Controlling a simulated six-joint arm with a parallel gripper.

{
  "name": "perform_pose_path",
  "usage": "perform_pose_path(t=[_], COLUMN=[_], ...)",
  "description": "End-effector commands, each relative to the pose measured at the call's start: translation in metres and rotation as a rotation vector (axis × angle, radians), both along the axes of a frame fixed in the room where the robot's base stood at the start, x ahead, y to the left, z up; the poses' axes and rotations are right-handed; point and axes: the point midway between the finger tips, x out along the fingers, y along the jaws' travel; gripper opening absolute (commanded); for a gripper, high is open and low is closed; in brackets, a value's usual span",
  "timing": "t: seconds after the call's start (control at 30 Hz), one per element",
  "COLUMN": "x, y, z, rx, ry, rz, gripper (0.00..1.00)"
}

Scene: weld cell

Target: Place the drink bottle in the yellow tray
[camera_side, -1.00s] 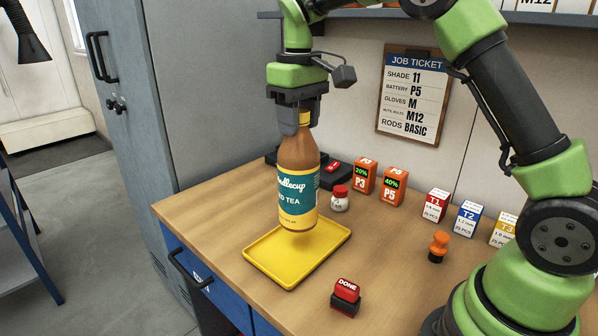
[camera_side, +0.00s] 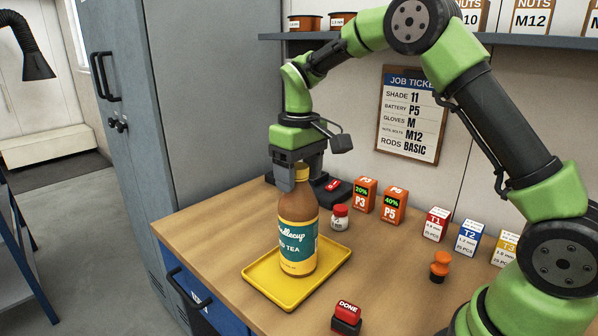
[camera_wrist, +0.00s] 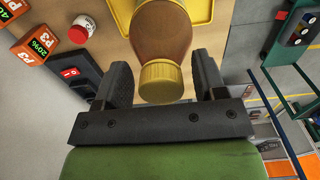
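The drink bottle (camera_side: 298,235) is brown with a teal and yellow label. It stands upright on the yellow tray (camera_side: 262,281), its base inside the rim. My gripper (camera_side: 300,176) is at the bottle's top, pointing down, with its fingers on either side of the cap. In the wrist view the yellow cap (camera_wrist: 160,82) sits between the fingers of my gripper (camera_wrist: 161,78), with a small gap showing on each side. The fingers look open. The tray also shows in the wrist view (camera_wrist: 204,12), partly hidden by the bottle.
A small white jar with a red lid (camera_side: 339,217) and orange battery boxes (camera_side: 393,205) stand behind and right of the tray. A red DONE button (camera_side: 346,317) is in front. An orange stamp-like object (camera_side: 439,266) and T1 box (camera_side: 436,224) stand further right.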

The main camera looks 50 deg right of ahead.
Motion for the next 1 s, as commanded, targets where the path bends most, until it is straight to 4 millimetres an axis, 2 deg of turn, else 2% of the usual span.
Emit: perform_pose_path(t=[0.37, 0.47, 0.8, 1.0], x=[0.0, 0.001, 0.001, 0.001], y=[0.0, 0.0, 0.0, -0.001], z=[0.005, 0.017, 0.087, 0.112], rx=[0.0, -0.001, -0.002, -0.002], ry=[-0.002, -0.004, -0.006, -0.002], rz=[0.0, 0.0, 0.0, 0.002], gripper=[0.68, 0.68, 0.68, 0.68])
